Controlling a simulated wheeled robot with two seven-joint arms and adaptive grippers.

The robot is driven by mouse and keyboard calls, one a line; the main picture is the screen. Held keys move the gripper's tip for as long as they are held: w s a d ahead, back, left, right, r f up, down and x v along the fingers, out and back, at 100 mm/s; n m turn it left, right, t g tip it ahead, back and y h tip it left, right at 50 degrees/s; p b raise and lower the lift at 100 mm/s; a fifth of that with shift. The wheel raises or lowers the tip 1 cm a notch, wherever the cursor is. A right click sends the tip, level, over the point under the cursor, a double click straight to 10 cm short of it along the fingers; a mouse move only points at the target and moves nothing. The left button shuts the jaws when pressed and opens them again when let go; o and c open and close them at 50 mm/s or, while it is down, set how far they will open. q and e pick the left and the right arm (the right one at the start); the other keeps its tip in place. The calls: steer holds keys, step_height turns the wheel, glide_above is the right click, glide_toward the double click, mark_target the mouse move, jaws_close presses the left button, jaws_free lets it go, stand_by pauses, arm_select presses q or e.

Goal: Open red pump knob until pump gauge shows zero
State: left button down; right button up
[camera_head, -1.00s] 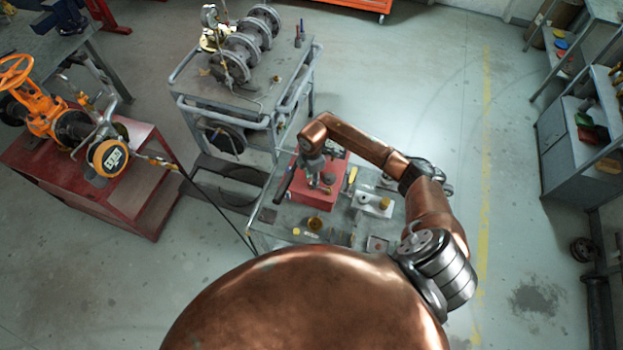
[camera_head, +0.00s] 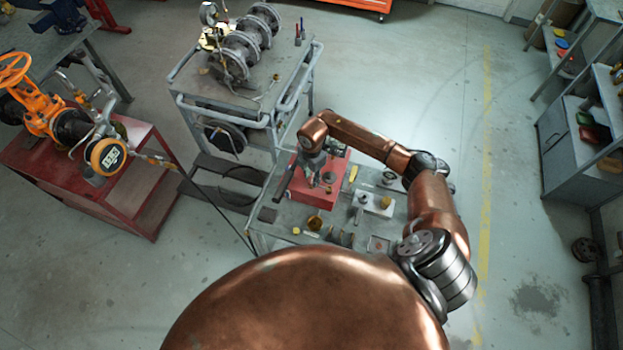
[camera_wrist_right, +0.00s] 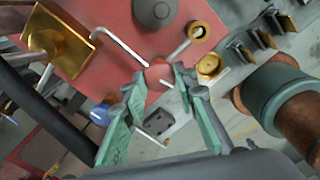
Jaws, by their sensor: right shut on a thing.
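The red knob (camera_wrist_right: 158,75) shows in the right wrist view at the fingertips of my right gripper (camera_wrist_right: 156,88). The right gripper is shut on the red knob, with a green finger on each side of it. In the head view, this gripper (camera_head: 309,163) hangs over the red pump box (camera_head: 324,190) on the small table, and the knob is hidden there. A round yellow digital gauge (camera_head: 107,157) stands at the left by the orange valve; its digits are too small to read. My left gripper is not in view.
A dark hose (camera_head: 212,205) runs from the gauge side to the small table (camera_head: 283,213). Brass parts and small tools lie around the pump. A grey cart (camera_head: 200,92) with flanged pipe stands behind.

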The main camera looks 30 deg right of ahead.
steer(key=n+b, duration=0.3)
steer(key=n, duration=0.1)
steer(key=shift+f+n, duration=0.15)
steer(key=shift+n, duration=0.15)
steer(key=n+b, duration=0.2)
steer(key=n, duration=0.1)
steer(key=shift+n, duration=0.4)
steer(key=n+b, duration=0.3)
steer(key=n, duration=0.1)
steer(key=shift+n+b, duration=1.2)
steer(key=shift+n, duration=0.5)
steer(key=o, duration=1.2)
steer(key=shift+c, duration=0.2)
steer(key=shift+r, duration=0.3)
